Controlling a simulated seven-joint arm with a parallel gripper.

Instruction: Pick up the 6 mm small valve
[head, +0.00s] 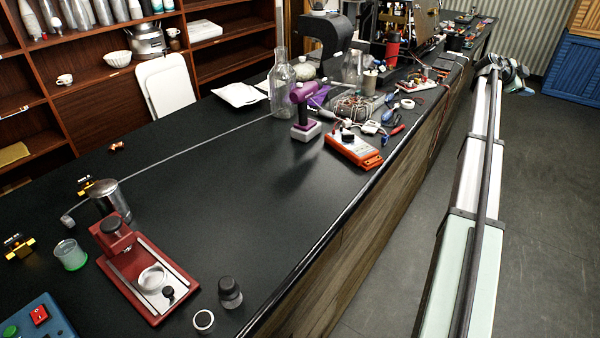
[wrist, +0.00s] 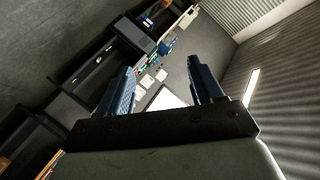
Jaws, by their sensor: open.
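Two small brass valves with dark labels show in the head view, at the left of the black counter. One valve (head: 85,184) stands behind a metal cup (head: 109,199). The other valve (head: 19,247) is near the left picture edge, beside a clear beaker. The labels are too small to read, so I cannot tell which is the 6 mm one. My gripper (head: 512,77) is off the counter's right side, over the floor, far from both valves. In the wrist view my gripper (wrist: 168,78) has its two blue fingers apart with nothing between them. No valve shows there.
On the counter (head: 225,190) are a red machine (head: 145,273), a beaker with green liquid (head: 70,255), a dark-capped jar (head: 230,292) and a small copper piece (head: 117,147). The counter's middle is clear.

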